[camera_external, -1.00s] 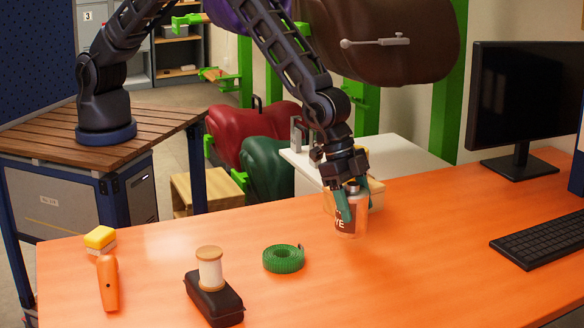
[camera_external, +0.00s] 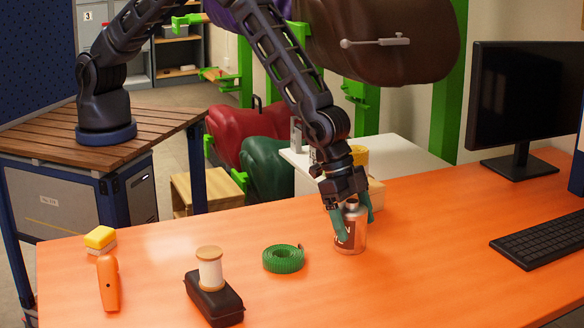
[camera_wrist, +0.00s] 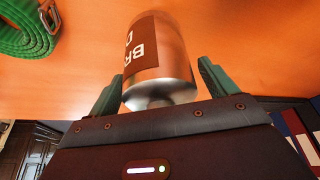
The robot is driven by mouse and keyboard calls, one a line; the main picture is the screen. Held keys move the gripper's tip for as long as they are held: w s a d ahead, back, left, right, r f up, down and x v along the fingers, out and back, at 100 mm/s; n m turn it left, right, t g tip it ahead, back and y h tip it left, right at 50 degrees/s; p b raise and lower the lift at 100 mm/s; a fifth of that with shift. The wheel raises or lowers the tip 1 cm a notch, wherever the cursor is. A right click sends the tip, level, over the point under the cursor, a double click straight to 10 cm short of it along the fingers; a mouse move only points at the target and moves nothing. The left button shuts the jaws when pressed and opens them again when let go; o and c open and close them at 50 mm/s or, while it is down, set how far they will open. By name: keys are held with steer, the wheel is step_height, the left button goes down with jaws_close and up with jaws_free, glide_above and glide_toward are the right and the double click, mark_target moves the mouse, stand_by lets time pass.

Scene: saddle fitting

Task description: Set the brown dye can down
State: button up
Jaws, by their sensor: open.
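The brown dye can (camera_external: 351,238) is a copper-coloured can with a brown label and a narrow neck. It stands upright on the orange table, right of the green strap roll. My gripper (camera_external: 354,216) is open, with its green fingers on either side of the can's upper part. In the wrist view the can (camera_wrist: 160,55) lies between the two spread fingers (camera_wrist: 160,85), with its neck toward the palm. A gap shows beside each finger there.
The green strap roll (camera_external: 283,259) lies left of the can. A thread spool (camera_external: 209,268) stands on a black case (camera_external: 214,301) farther left. The orange table (camera_external: 430,260) is clear to the right, up to the keyboard (camera_external: 545,246).

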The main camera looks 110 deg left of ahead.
steer(key=s+a+f+v, duration=0.1)
steer(key=a+v, duration=0.1)
steer(key=v, duration=1.3)
steer(key=s+a+f+v, duration=0.1)
steer(key=s+a+v, duration=0.1)
steer(key=v, duration=1.3)
steer(key=s+a+r+n, duration=0.1)
steer(key=s+a+r, duration=0.2)
steer(key=s+r, duration=0.35)
steer(key=s+a+r+n, duration=0.1)
steer(key=s+a+r, duration=0.35)
steer(key=s, duration=0.35)
steer(key=s+a+r, duration=0.1)
steer(key=s+a, duration=0.2)
steer(key=s, duration=1.3)
steer(key=s+a+r+n+y, duration=0.1)
steer(key=s+a, duration=0.3)
steer(key=s, duration=1.2)
steer(key=shift+r+n, duration=0.3)
steer(key=shift+r, duration=0.3)
steer(key=shift+s+d, duration=0.1)
